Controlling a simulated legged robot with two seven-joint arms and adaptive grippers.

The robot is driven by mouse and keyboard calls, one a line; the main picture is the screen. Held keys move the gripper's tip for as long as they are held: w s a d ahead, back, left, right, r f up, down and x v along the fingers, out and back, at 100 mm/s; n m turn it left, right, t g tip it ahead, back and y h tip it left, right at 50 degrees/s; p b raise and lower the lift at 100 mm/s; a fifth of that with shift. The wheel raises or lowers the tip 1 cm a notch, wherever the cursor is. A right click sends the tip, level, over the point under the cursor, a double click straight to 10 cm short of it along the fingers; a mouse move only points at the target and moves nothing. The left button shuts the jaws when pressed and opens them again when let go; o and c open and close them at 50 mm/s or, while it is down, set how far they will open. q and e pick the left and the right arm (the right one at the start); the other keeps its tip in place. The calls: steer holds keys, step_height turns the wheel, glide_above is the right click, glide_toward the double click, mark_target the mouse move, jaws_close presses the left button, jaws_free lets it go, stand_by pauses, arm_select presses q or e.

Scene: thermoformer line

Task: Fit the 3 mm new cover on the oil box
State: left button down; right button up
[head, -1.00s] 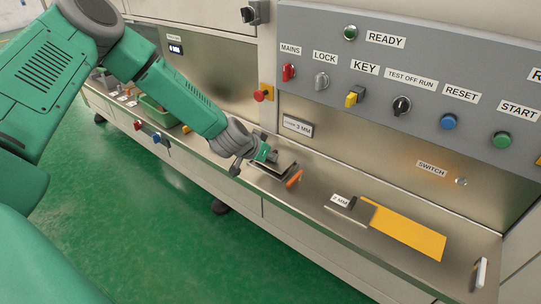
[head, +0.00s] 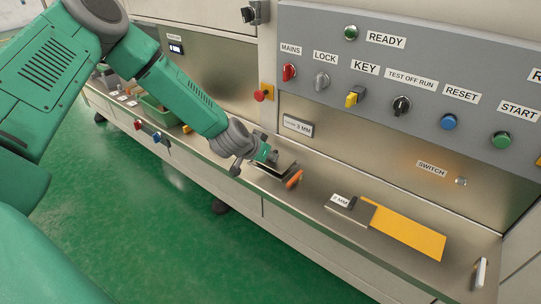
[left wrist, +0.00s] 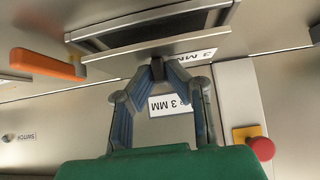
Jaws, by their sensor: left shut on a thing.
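My left gripper (head: 267,156) is shut on the black knob of a grey metal cover plate (head: 287,166). In the left wrist view, the fingers (left wrist: 158,72) meet at the knob and the plate (left wrist: 150,48) carries a 3 MM label. The plate is over the oil box (left wrist: 150,27), whose dark opening shows as a strip beside the plate's edge. I cannot tell whether plate and box touch. In the head view the arm and plate hide most of the box. My right gripper is not in view.
An orange handle (head: 294,179) stands beside the box. A 2 MM plate with a knob (head: 344,208) lies on the counter beside a yellow sheet (head: 405,231). A 3 MM sign (head: 298,127) is on the back wall. A red button (head: 260,95) is behind the arm.

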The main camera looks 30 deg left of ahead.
arm_select(q)
steer(key=shift+f, duration=0.25)
stand_by(0.4)
steer(key=shift+f+b, duration=0.35)
steer(key=shift+b, duration=0.05)
steer(key=shift+f, duration=0.3)
steer(key=c, duration=1.5)
jaws_free()
steer(key=shift+s+r, duration=0.1)
steer(key=shift+r, duration=0.1)
steer(key=v, duration=1.1)
steer(key=shift+s, duration=0.2)
steer(key=shift+a+r, duration=0.1)
